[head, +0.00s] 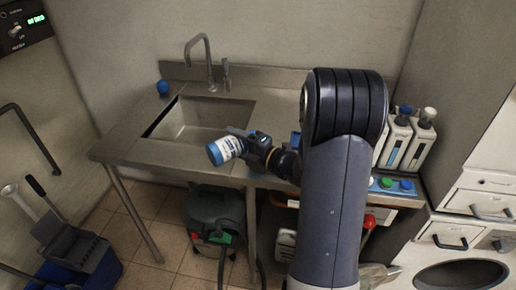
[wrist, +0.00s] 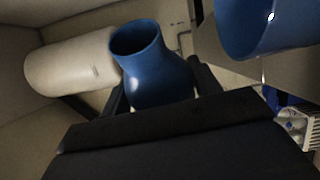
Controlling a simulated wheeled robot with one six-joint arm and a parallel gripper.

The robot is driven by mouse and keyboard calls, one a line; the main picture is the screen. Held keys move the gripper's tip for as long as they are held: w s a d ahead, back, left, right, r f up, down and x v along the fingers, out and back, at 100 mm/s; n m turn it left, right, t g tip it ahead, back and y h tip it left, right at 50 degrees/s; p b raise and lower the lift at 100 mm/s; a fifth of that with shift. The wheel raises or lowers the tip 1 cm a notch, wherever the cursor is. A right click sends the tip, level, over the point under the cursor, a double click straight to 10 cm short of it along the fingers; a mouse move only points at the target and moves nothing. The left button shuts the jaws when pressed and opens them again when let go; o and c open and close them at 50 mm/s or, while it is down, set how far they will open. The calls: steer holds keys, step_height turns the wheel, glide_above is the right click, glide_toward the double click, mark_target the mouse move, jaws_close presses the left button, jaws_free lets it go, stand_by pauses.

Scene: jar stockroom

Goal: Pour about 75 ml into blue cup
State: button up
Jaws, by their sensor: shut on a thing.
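My gripper (head: 258,150) is shut on a blue bottle with a white label (head: 231,148), held tilted in the air in front of the sink counter. In the wrist view, the blue bottle (wrist: 160,82) sits between the jaws of my gripper (wrist: 163,95), and its open mouth shows. I see no liquid leaving it. A small round blue thing (head: 163,87) stands on the counter left of the sink, apart from my gripper; I cannot tell whether it is the cup. A larger blue curved thing (wrist: 262,28) is cut off at the wrist view's top right; which thing it is stays unclear.
The steel counter (head: 130,150) holds a sink (head: 200,118) with a tall tap (head: 208,62). White bottles (head: 420,140) and coloured caps (head: 396,184) are on the right, partly behind my arm. A dark green machine (head: 213,212) stands under the counter.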

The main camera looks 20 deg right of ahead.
steer(key=shift+f, duration=0.3)
steer(key=shift+s+a+r+m, duration=0.1)
steer(key=shift+a+r+m, duration=0.05)
steer(key=shift+a+m, duration=0.25)
steer(key=shift+a+t, duration=0.1)
steer(key=shift+t, duration=0.2)
steer(key=shift+r+m+p, duration=0.4)
steer(key=shift+m+p, duration=0.3)
steer(key=shift+p, duration=0.35)
stand_by(1.6)
